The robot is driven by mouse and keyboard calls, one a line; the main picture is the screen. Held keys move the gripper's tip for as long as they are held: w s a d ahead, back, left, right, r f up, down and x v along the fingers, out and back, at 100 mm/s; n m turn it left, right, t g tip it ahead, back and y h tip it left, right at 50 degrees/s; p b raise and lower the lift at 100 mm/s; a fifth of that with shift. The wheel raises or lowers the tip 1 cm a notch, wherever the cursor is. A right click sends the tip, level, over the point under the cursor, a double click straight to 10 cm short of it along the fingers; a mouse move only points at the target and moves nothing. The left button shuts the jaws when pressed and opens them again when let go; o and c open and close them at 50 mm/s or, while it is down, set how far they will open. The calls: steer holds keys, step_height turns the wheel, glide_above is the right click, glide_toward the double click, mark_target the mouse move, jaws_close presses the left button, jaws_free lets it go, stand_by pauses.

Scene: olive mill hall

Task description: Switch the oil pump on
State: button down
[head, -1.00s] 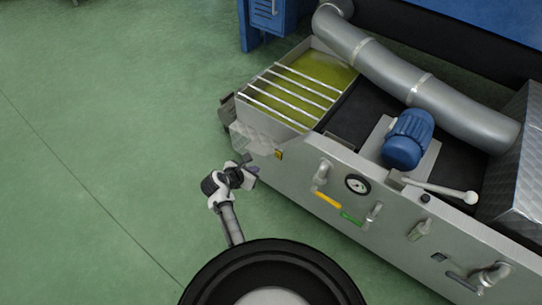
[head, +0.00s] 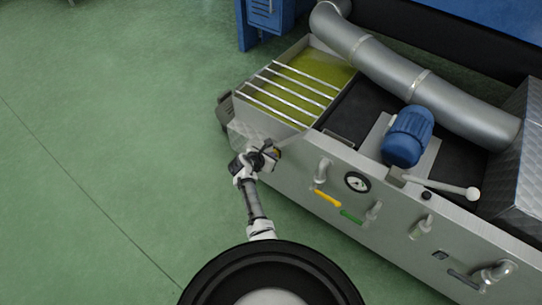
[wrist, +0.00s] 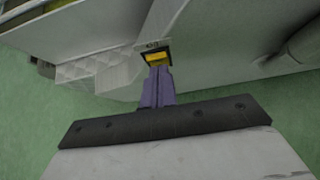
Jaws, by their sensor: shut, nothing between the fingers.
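A small switch with a yellow face in a black frame sits on the front panel of the metal machine, near its left corner. It shows in the wrist view (wrist: 157,57), with a small dark mark above it. In the head view my gripper mostly covers it. My gripper (head: 273,151) is shut and empty, and its fingertips (wrist: 160,71) overlap the lower edge of the yellow face. I cannot tell whether they touch it. A blue motor (head: 407,138), possibly the pump's, stands on top of the machine.
An open tank (head: 262,101) of yellow-green oil with bars across it lies behind the panel. A gauge (head: 357,182), a yellow handle (head: 327,198), a green handle (head: 352,216) and a white-knobbed lever (head: 450,190) are further right. Green floor to the left is clear.

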steer(key=shift+w+d+r, duration=0.1)
steer(key=shift+w, duration=0.05)
steer(key=shift+w+d+r+p, duration=0.15)
steer(key=shift+w+r+p, duration=0.2)
steer(key=shift+p, duration=0.85)
steer(key=shift+s+f+b, duration=0.15)
steer(key=shift+f+b, duration=0.2)
steer(key=shift+b, duration=0.05)
steer(key=shift+r, duration=0.1)
steer(key=shift+r+p, duration=0.75)
steer(key=shift+p, duration=0.3)
